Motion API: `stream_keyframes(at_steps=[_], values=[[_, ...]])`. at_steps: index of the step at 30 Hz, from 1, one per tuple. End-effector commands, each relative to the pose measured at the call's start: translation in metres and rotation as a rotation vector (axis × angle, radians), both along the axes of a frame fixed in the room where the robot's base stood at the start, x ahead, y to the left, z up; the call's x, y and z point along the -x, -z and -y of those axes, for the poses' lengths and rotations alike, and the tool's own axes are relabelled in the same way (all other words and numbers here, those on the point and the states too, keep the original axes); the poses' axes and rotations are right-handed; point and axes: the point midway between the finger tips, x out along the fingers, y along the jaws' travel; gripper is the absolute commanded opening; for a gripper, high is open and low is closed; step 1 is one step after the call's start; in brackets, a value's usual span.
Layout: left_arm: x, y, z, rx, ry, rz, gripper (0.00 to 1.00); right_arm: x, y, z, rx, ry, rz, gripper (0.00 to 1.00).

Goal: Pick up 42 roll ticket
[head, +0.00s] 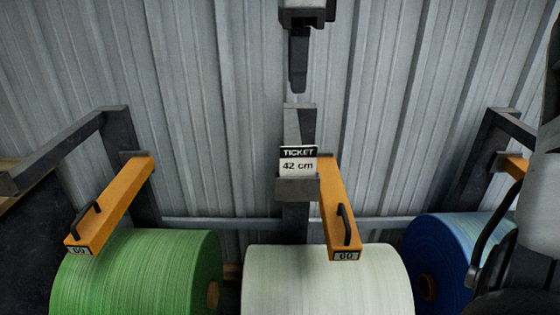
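The 42 cm roll ticket (298,161) is a small white card with a black "TICKET" header. It stands upright in a grey holder (297,188) on the middle post, above the white roll. My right gripper (298,84) hangs down from the top edge of the head view, above the ticket and apart from it. Its dark fingers line up as one, so the gap between them is hidden. No ticket shows at its fingertips. My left gripper is out of view.
An orange arm (338,208) with a black handle juts forward just right of the ticket. A white roll (325,285) lies below, a green roll (140,275) left, a blue roll (450,250) right. A corrugated wall (215,90) stands behind.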

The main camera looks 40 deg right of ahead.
Motion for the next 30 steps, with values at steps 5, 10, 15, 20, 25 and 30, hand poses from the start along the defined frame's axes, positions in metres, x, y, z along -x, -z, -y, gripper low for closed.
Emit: stream_keyframes(at_steps=[5,10,15,20,25,30], values=[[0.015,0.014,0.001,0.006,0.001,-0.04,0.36,0.001,0.043,0.0,-0.005,-0.001,-0.008,0.29],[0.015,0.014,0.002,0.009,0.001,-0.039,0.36,0.001,0.075,0.0,-0.004,-0.001,-0.007,0.29],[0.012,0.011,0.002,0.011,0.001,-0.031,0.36,0.001,0.091,0.0,-0.004,0.001,-0.004,0.29],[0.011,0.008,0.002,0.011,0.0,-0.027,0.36,0.002,0.103,0.0,-0.005,0.0,-0.006,0.29],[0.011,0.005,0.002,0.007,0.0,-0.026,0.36,0.004,0.129,0.0,-0.005,0.001,-0.007,0.29],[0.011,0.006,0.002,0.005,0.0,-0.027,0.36,0.003,0.143,0.0,-0.005,0.003,-0.003,0.29]])
